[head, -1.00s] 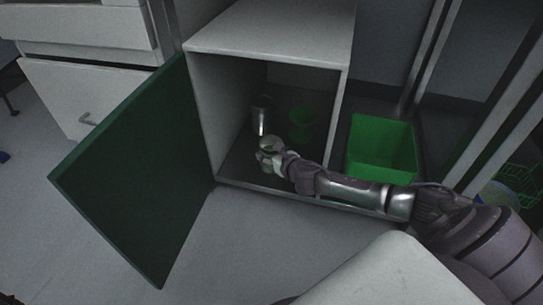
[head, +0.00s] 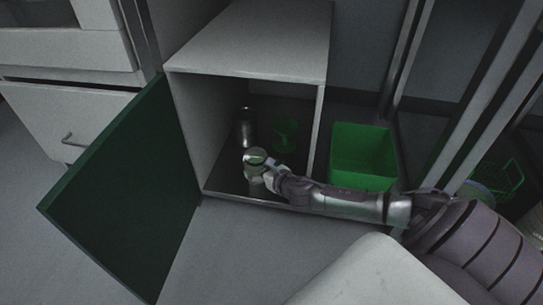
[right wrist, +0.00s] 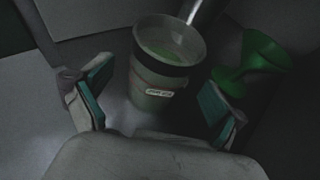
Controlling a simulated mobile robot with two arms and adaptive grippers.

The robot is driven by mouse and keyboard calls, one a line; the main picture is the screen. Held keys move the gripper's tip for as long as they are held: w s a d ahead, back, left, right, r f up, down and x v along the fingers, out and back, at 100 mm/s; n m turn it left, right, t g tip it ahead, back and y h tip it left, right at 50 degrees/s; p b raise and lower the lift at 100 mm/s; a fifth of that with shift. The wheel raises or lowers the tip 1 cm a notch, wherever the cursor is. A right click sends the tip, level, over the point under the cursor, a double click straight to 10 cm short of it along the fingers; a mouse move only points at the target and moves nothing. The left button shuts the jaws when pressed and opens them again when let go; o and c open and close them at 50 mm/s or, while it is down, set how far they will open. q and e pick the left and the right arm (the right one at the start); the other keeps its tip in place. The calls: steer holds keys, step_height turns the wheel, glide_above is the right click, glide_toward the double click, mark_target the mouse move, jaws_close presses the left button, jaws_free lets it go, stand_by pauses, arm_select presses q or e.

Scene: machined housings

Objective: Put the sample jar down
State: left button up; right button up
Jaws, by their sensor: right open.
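The sample jar (right wrist: 158,75) is a pale, round jar with a dark band and a small label. It stands upright on the floor of the open cabinet (head: 255,45), and it also shows in the head view (head: 254,158). My right gripper (right wrist: 155,106) is open, with one teal-padded finger on each side of the jar and a visible gap to each. In the head view the right gripper (head: 266,170) reaches in low from the right and partly covers the jar. My left gripper is in neither view.
A metal cylinder (head: 247,127) and a green funnel-like item (head: 286,132) stand behind the jar. The green cabinet door (head: 125,190) hangs open at left. A green bin (head: 362,180) stands right of the cabinet. Floor in front is clear.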

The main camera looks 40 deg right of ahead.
steer(key=p+v, duration=0.3)
steer(key=v, duration=0.5)
steer(key=shift+s+a, duration=0.1)
